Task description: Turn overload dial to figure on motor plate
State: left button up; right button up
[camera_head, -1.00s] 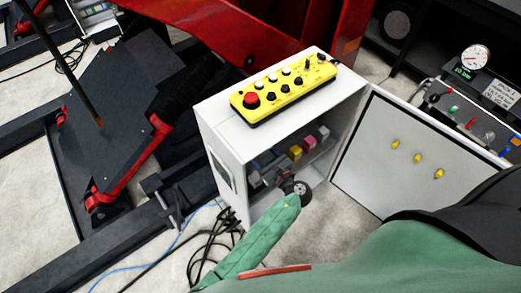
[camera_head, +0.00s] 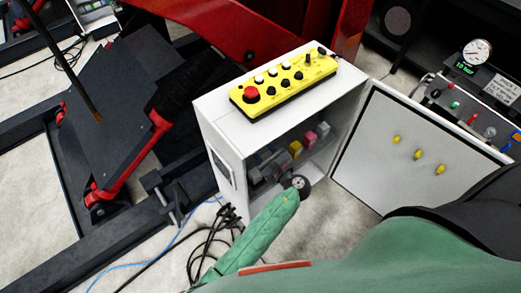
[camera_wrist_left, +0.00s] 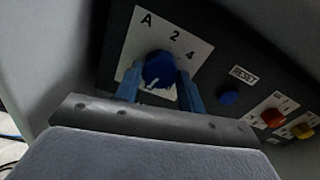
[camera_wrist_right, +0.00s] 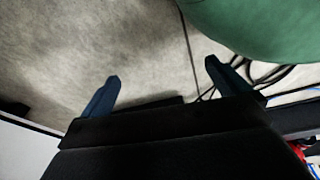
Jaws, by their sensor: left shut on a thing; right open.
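The blue overload dial (camera_wrist_left: 158,69) sits on a white scale plate (camera_wrist_left: 194,50) marked A, 2 and 4 on a dark panel. A white pointer mark on the dial points toward the lower left in the left wrist view; the rest of the scale is hidden. My left gripper (camera_wrist_left: 158,88) is shut on the dial, one blue finger on each side. In the head view my left forearm reaches to the open white cabinet (camera_head: 225,130); the fingers cannot be made out there. My right gripper (camera_wrist_right: 162,72) is open and empty above the floor. I cannot identify a readable motor plate.
A blue reset button (camera_wrist_left: 229,98), a red button (camera_wrist_left: 272,117) and a yellow button (camera_wrist_left: 303,130) are right of the dial. A yellow pendant (camera_head: 285,82) lies on the cabinet. The cabinet door (camera_head: 385,150) stands open at right. Black cables (camera_head: 210,240) lie on the floor.

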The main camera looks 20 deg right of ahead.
pick_arm(q)
jog(key=shift+n+b, duration=1.4)
jog(key=shift+n, duration=0.1)
pick_arm(e)
jog(key=w+a+r, duration=0.2)
jog(key=w+r, duration=0.1)
jog(key=w, duration=0.2)
jog(key=shift+a+r, duration=0.15)
jog(key=shift+r, duration=0.25)
jog(key=shift+s, duration=0.1)
pick_arm(q)
jog(key=o, duration=1)
jog(key=shift+c, duration=0.2)
jog(key=shift+s+f, duration=0.1)
pick_arm(e)
jog(key=shift+f, duration=0.15)
pick_arm(q)
jog(key=b+v, duration=0.3)
jog(key=v, duration=0.4)
jog(key=shift+s+d, duration=0.15)
jog(key=shift+s, duration=0.1)
pick_arm(e)
notch_tip(320, 180, up, 7)
jog(key=w+a, duration=0.2)
jog(key=shift+w+a+g, duration=0.2)
jog(key=shift+g, duration=0.1)
